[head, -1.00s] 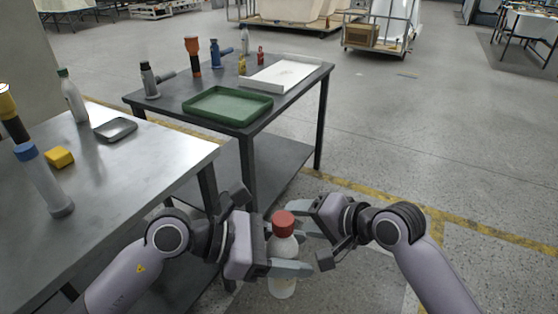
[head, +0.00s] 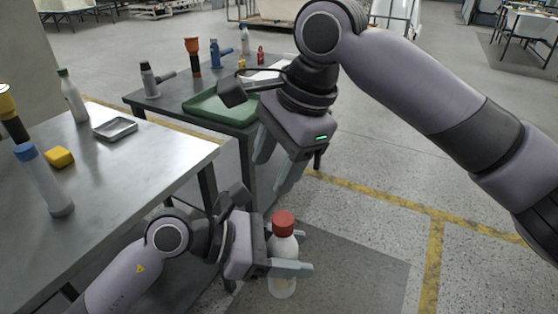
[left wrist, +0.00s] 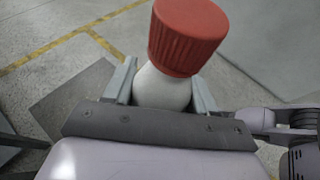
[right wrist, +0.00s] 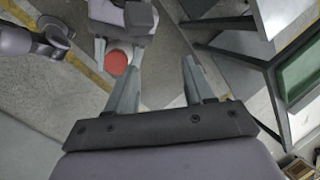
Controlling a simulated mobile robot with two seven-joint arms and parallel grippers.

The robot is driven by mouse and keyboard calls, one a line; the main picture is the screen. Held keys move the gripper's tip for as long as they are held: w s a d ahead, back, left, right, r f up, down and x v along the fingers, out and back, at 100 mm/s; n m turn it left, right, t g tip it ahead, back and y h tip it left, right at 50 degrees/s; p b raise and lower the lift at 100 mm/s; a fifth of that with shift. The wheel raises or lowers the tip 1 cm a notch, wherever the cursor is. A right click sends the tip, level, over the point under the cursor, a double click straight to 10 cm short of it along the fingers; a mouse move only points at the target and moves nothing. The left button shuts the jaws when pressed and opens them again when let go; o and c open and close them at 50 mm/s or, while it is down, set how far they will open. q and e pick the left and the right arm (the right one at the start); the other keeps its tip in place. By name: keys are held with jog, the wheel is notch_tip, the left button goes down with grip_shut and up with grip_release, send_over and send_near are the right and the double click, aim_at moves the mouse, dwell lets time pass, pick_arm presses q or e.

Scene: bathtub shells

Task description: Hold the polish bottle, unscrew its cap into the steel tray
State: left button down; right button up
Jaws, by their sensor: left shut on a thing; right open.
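The polish bottle (head: 281,268) is white with a red cap (head: 284,223) on top. It is upright in front of the tables. My left gripper (head: 296,253) is shut around its body below the cap. In the left wrist view the ribbed red cap (left wrist: 187,38) stands above the white shoulder (left wrist: 160,90), between the fingers. My right gripper (head: 274,170) is open and empty, above and beyond the bottle, fingers pointing down. In the right wrist view the cap (right wrist: 116,62) lies left of the open jaws (right wrist: 160,60). The steel tray (head: 115,129) is on the left table and looks empty.
The left metal table (head: 130,178) also holds a blue-capped bottle (head: 45,182), a yellow block (head: 60,157) and a green-capped bottle (head: 72,97). On the back table are a green tray (head: 205,106), partly hidden by my right arm, and several bottles.

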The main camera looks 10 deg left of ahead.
aim_at(279, 217)
jog(key=s+r+m+h, duration=0.1)
jog(key=s, duration=0.1)
jog(key=s+d+r+m+h, duration=0.1)
jog(key=s+r+m+h, duration=0.1)
jog(key=shift+d+m, duration=0.2)
jog(key=shift+m, duration=0.1)
jog(key=shift+h, duration=0.3)
jog(key=shift+s+f, duration=0.1)
jog(key=shift+f, duration=3.85)
grip_shut()
